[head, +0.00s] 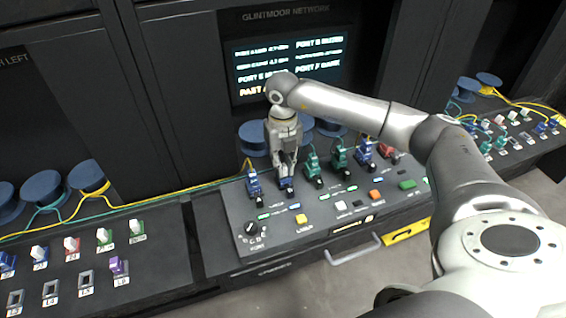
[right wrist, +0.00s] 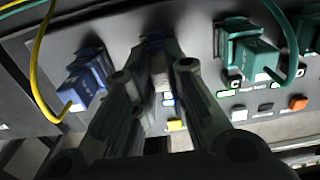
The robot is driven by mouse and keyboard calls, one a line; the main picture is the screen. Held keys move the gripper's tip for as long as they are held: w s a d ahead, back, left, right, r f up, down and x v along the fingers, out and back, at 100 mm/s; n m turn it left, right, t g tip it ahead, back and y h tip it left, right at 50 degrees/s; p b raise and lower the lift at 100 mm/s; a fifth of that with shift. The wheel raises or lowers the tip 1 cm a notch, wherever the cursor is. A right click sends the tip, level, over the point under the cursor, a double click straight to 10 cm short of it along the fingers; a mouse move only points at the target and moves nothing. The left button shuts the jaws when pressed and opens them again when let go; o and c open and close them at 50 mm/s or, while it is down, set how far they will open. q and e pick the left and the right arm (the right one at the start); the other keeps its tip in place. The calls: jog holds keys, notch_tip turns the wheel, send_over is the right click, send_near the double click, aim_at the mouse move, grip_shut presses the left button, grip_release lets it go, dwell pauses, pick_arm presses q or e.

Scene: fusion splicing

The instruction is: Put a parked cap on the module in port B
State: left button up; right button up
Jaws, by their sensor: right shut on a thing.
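My right gripper (head: 287,178) reaches down over the console at the second port from the left, port B by position. Its fingers are closed on a small pale cap (right wrist: 160,74), seen between them in the right wrist view. The blue module (head: 287,188) of that port sits directly below the fingertips; its top also shows behind the cap in the right wrist view (right wrist: 155,46). The fingers hide most of both, so I cannot tell whether the cap is seated. My left gripper is not in view.
A blue module (head: 253,184) with a yellow fibre stands close on the left, a teal module (head: 312,166) with a teal fibre on the right. A knob (head: 251,228) and buttons lie in front. The left panel (head: 190,235) holds several capped modules and empty slots.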

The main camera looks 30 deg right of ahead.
jog(key=shift+f, duration=0.2)
jog(key=o, duration=0.8)
jog(key=shift+r, duration=0.1)
notch_tip(320, 180, up, 12)
dwell(0.5)
